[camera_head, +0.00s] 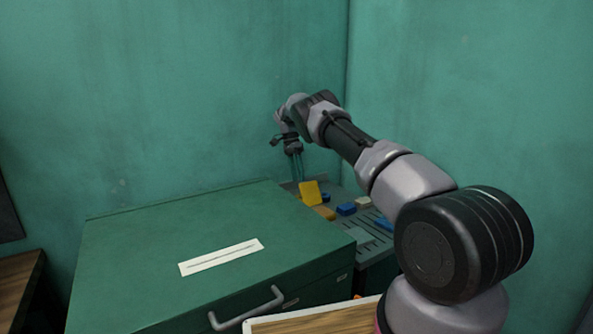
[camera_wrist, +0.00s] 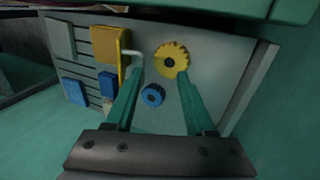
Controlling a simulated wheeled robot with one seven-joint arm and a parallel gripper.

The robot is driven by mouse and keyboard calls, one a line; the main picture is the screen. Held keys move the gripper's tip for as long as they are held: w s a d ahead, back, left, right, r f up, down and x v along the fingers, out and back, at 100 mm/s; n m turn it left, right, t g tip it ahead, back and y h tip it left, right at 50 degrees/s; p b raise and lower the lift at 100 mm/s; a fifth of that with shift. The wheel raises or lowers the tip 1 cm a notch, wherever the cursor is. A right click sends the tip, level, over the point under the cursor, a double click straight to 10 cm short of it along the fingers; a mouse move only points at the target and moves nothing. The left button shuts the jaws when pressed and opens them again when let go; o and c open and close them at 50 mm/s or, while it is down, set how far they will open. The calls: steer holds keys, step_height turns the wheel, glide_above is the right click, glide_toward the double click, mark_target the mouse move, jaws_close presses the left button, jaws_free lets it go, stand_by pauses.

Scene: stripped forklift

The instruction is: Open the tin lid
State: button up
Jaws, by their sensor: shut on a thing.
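A yellow tin lid (camera_head: 309,193) stands steeply tilted beside the green cabinet in the head view. An orange part (camera_head: 325,212) lies just below the lid, probably the tin.
A grey slotted tray (camera_wrist: 92,45) holds blue blocks (camera_wrist: 75,92), a yellow gear (camera_wrist: 172,60) and a small blue gear (camera_wrist: 153,95). The green cabinet (camera_head: 150,235) with a metal handle stands left. Green walls (camera_head: 290,80) close in behind and right.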

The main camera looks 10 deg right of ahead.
steer(key=shift+v, duration=2)
steer(key=shift+f, duration=0.1)
